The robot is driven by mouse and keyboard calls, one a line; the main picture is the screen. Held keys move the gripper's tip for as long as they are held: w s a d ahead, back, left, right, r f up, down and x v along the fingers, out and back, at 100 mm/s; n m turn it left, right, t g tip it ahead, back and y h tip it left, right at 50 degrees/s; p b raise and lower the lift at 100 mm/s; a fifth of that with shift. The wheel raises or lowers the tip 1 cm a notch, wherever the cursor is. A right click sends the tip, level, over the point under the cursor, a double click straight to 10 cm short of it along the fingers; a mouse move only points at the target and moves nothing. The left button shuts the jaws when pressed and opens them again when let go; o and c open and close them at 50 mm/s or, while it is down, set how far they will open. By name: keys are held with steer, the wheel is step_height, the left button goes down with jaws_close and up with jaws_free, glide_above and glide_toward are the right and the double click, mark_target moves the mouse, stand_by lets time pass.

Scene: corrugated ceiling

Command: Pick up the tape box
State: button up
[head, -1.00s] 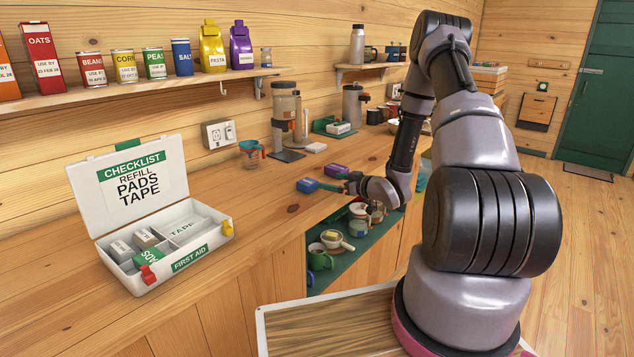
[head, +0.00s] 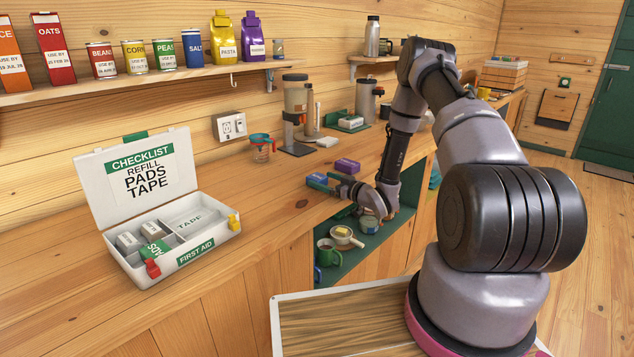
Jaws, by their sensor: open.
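A blue box (head: 317,181) lies on the wooden counter near its front edge, with a purple box (head: 347,165) just behind it. No label is readable on either, so I cannot tell which is the tape box. My gripper (head: 334,184) is open at the counter edge, its fingers pointing left beside the blue box. Whether they touch or straddle it is too small to tell. An open white first aid box (head: 208,247) stands at the left; its lid checklist reads "refill pads tape". Its compartment marked TAPE (head: 188,221) looks empty, while others hold small packs.
An open shelf (head: 352,255) with mugs and dishes lies under the counter below my gripper. The counter between the first aid box and the blue box is clear.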

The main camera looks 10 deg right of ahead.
mark_target(318, 177)
steer(key=shift+x, duration=1.1)
steer(key=c, duration=1.3)
steer(key=shift+r, duration=0.1)
